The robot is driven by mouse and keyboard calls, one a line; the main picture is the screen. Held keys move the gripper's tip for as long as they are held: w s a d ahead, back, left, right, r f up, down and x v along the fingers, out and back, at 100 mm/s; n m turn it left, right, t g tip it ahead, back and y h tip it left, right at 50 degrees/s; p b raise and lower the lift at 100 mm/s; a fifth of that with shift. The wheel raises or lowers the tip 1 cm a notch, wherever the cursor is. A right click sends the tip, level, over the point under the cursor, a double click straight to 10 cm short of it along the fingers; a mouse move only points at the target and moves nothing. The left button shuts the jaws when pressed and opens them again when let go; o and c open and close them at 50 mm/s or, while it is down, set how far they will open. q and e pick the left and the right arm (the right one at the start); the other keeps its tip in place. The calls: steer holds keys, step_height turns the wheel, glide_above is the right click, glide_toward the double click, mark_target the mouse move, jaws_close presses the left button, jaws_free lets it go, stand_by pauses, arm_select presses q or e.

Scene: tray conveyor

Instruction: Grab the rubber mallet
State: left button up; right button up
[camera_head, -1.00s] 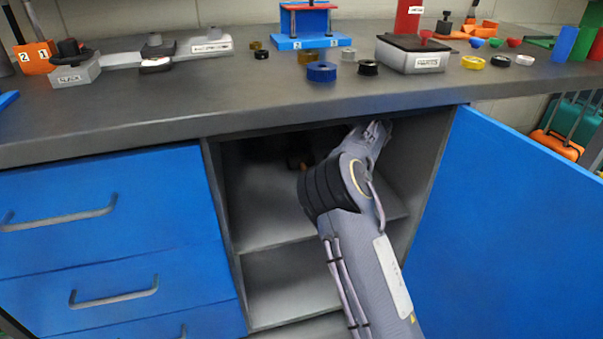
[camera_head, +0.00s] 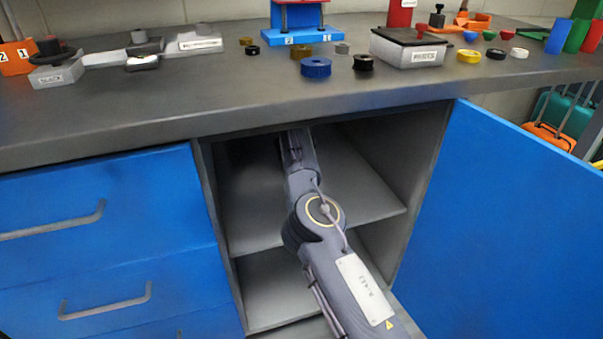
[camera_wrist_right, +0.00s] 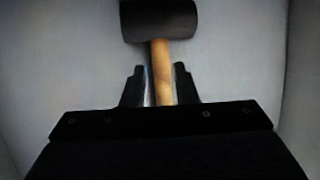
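The rubber mallet (camera_wrist_right: 160,22) shows in the right wrist view, with a dark cylindrical head at the top and a light wooden handle (camera_wrist_right: 162,70) running down towards my gripper. My right gripper (camera_wrist_right: 158,72) is open, with one dark finger on each side of the handle in the picture and gaps beside it. I cannot tell whether the handle is fully between the fingers in depth. In the head view my right arm reaches into the open cabinet, and its gripper and the mallet are hidden there. My left gripper is not in view.
The cabinet has a grey shelf (camera_head: 365,190) and side walls close around my arm. The countertop (camera_head: 250,100) overhangs it. A blue door (camera_head: 500,220) stands open at right, and blue drawers (camera_head: 100,210) are at left. Tape rolls and boxes stand on the counter.

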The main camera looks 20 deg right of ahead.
steer(key=f+b, duration=0.2)
steer(key=f, duration=0.1)
steer(key=shift+w+d+f+b, duration=0.15)
steer(key=shift+d+f+b, duration=0.05)
steer(key=shift+d+b, duration=0.15)
steer(key=shift+w+d+p, duration=0.15)
steer(key=shift+w+p, duration=0.1)
steer(key=shift+p, duration=0.15)
steer(key=shift+w+f, duration=0.15)
steer(key=shift+f, duration=0.35)
steer(key=shift+c, duration=0.5)
steer(key=shift+r, duration=0.1)
jaws_close()
